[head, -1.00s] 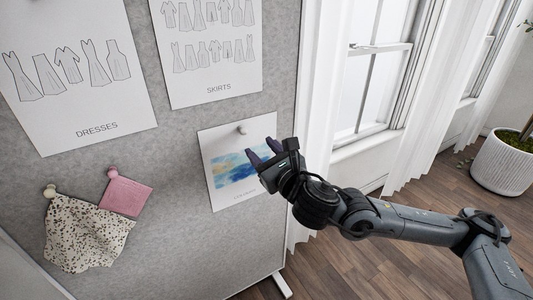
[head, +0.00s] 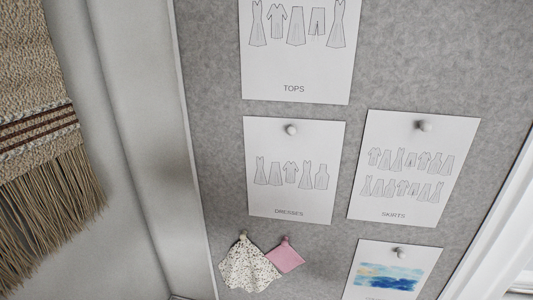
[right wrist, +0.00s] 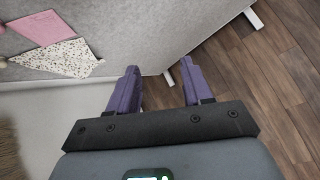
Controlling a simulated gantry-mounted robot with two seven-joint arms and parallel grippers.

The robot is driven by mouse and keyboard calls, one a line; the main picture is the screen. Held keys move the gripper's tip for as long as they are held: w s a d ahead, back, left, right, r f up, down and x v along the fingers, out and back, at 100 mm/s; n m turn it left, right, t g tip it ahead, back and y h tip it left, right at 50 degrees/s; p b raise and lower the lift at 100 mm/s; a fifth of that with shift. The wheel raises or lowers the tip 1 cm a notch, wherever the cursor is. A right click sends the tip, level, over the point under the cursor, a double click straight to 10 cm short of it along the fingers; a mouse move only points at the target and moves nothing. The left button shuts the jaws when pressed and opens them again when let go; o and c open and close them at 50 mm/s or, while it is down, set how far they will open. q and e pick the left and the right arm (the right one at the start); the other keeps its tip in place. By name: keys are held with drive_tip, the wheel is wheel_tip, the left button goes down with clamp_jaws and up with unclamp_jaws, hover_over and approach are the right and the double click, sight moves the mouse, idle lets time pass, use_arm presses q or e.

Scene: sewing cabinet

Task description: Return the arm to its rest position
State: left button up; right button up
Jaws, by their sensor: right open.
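My right gripper (right wrist: 157,92) shows in the right wrist view with its two purple fingers apart and nothing between them. It is in free air near the lower part of the grey pinboard (right wrist: 140,50), apart from it. No arm of mine shows in the head view now. My left gripper is out of sight.
The pinboard (head: 205,60) carries a TOPS sheet (head: 295,65), a DRESSES sheet (head: 290,200), a SKIRTS sheet (head: 410,205) and a watercolour sheet (head: 390,277). Speckled cloth (head: 247,270) and pink cloth (head: 285,258) hang below. A fringed weaving (head: 40,120) hangs left. Wooden floor (right wrist: 275,60) is clear.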

drive_tip(key=s+a+m+g+p, duration=0.1)
drive_tip(key=s+m+g+p, duration=0.15)
drive_tip(key=s+m, duration=0.65)
drive_tip(key=s+a+m+g+p, duration=0.1)
drive_tip(key=s+m+g+p, duration=0.2)
drive_tip(key=m, duration=1.1)
use_arm(q)
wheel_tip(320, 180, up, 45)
drive_tip(key=p, duration=3.7)
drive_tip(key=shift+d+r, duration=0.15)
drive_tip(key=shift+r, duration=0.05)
use_arm(e)
wheel_tip(320, 180, up, 38)
drive_tip(key=s+m, duration=0.1)
drive_tip(key=shift+r+m, duration=0.2)
drive_tip(key=shift+m, duration=0.2)
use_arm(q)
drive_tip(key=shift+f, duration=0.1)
use_arm(e)
drive_tip(key=shift+d, duration=0.1)
